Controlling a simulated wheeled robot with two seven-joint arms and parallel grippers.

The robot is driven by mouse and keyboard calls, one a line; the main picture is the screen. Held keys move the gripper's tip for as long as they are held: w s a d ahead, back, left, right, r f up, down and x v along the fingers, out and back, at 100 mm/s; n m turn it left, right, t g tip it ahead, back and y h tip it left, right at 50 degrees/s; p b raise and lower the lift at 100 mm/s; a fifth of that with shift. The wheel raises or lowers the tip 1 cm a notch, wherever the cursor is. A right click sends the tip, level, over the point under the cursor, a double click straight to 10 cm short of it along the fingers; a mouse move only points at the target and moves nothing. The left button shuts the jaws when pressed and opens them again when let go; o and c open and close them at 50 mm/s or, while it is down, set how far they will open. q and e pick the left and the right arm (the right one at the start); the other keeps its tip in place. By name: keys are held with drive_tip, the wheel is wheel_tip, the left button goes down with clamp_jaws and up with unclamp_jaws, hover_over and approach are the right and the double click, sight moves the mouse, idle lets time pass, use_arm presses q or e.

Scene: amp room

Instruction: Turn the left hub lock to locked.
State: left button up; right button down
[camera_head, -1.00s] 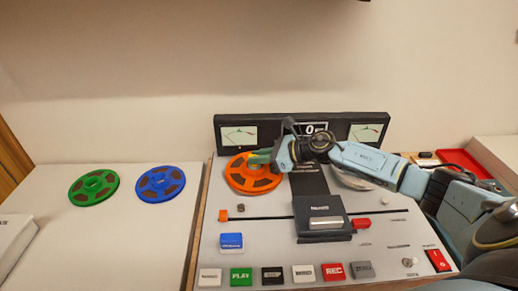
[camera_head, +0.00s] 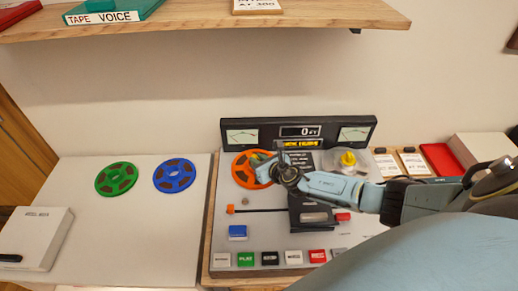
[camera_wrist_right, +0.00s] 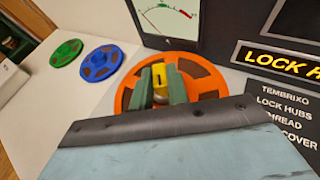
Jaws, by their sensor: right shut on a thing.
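The orange reel (camera_head: 242,170) sits on the left hub of the tape deck, and it fills the middle of the right wrist view (camera_wrist_right: 207,80). The left hub lock (camera_wrist_right: 158,70) is a yellow knob at that reel's centre. My right gripper (camera_wrist_right: 160,85) is shut on it, with a green finger on each side. In the head view my right gripper (camera_head: 259,158) reaches over the orange reel and hides the knob. The right hub carries a clear reel with a yellow knob (camera_head: 348,159). My left gripper is not in view.
The deck's display (camera_head: 300,143) shows a yellow line, read partly as "LOCK H" in the wrist view. A green reel (camera_head: 116,179) and a blue reel (camera_head: 174,175) lie on the left table. A wooden shelf (camera_head: 220,24) hangs above.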

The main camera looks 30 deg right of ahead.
drive_tip(key=shift+a+r+m+h+p, duration=0.15)
drive_tip(key=shift+a+m+h+p, duration=0.1)
drive_tip(key=shift+m+h+p, duration=0.7)
drive_tip(key=shift+a+m+h+p, duration=0.1)
drive_tip(key=shift+m+h+p, duration=0.25)
drive_tip(key=shift+h, duration=0.2)
drive_tip(key=shift+m+g+h, duration=0.5)
drive_tip(key=shift+m+h, duration=0.3)
drive_tip(key=shift+h, duration=0.1)
drive_tip(key=shift+a+f+m+g+h, duration=0.15)
drive_tip(key=shift+m+g+h, duration=0.45)
drive_tip(key=shift+m+h, duration=0.65)
drive_tip(key=c, duration=1.4)
unclamp_jaws()
drive_tip(key=shift+w, duration=0.1)
drive_tip(key=shift+o, duration=0.2)
